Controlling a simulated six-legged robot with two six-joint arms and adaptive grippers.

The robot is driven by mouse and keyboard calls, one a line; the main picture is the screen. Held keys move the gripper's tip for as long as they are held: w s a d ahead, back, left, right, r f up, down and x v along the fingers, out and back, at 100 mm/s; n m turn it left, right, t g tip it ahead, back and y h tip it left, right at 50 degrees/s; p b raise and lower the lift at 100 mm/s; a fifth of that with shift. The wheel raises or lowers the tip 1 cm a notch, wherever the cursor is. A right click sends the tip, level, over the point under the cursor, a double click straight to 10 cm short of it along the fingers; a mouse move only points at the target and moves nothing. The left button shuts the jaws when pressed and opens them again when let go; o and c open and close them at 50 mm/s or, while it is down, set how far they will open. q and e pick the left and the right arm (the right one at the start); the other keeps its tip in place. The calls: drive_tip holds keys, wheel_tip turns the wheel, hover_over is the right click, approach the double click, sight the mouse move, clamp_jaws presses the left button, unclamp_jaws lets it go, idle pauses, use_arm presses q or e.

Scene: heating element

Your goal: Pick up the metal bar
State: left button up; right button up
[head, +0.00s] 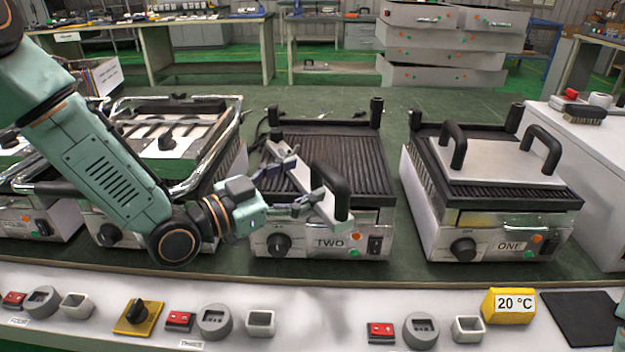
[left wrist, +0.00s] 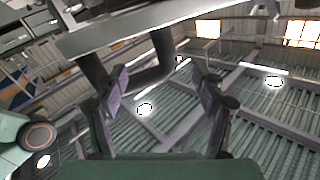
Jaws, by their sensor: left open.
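The metal bar (head: 333,212) is a flat grey strip with a black loop handle (head: 335,183). I cannot tell whether the fingers touch the bar. My right gripper is not in view.
The grill marked ONE (head: 500,205) stands to the right with a similar handled plate on it. More grills (head: 160,150) stand left, partly behind my left arm. A yellow 20 °C display (head: 509,305), switches and knobs line the front ledge. The green bench between grills TWO and ONE is clear.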

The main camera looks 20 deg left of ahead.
sight(317, 172)
use_arm(q)
drive_tip(key=shift+w+d, duration=0.2)
drive_tip(key=shift+w, duration=0.05)
drive_tip(key=b+x, duration=0.1)
drive_tip(key=x, duration=0.2)
drive_tip(key=shift+w+d+f+b, duration=0.1)
drive_tip(key=shift+w+d+b, duration=0.2)
drive_tip(key=shift+b, duration=0.05)
drive_tip(key=shift+w+d, duration=0.15)
drive_tip(key=shift+w, duration=0.1)
drive_tip(key=shift+w, duration=0.1)
clamp_jaws()
drive_tip(key=shift+r, duration=0.2)
